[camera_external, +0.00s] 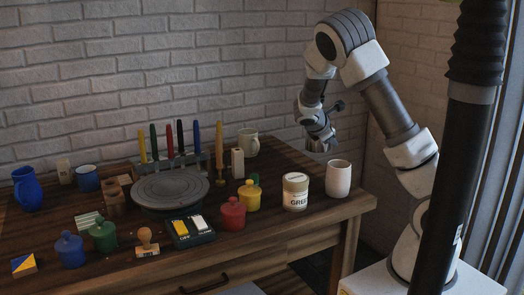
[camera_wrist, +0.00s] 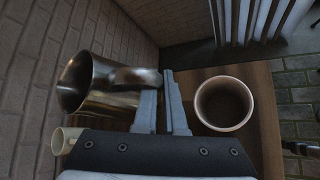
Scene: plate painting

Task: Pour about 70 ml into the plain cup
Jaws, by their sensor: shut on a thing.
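My gripper (camera_wrist: 163,98) is shut on the handle of a shiny metal jug (camera_wrist: 98,98) in the wrist view. The jug's dark mouth faces left there, away from the cup. In the external view my gripper (camera_external: 322,141) is in the air above and slightly left of the plain cup, and the jug is hard to make out. The plain cup (camera_external: 338,179) is pale and upright on the table's right end. In the wrist view the plain cup (camera_wrist: 225,104) is right of my fingers, apart from the jug. Its inside looks dark; I cannot tell the liquid level.
A jar labelled GREEN (camera_external: 295,192) stands left of the plain cup. Yellow (camera_external: 249,195) and red (camera_external: 233,213) pots, a grey turntable (camera_external: 170,188) and a cream mug (camera_external: 248,142) stand further left. The table's right edge is close to the cup. A brick wall is behind.

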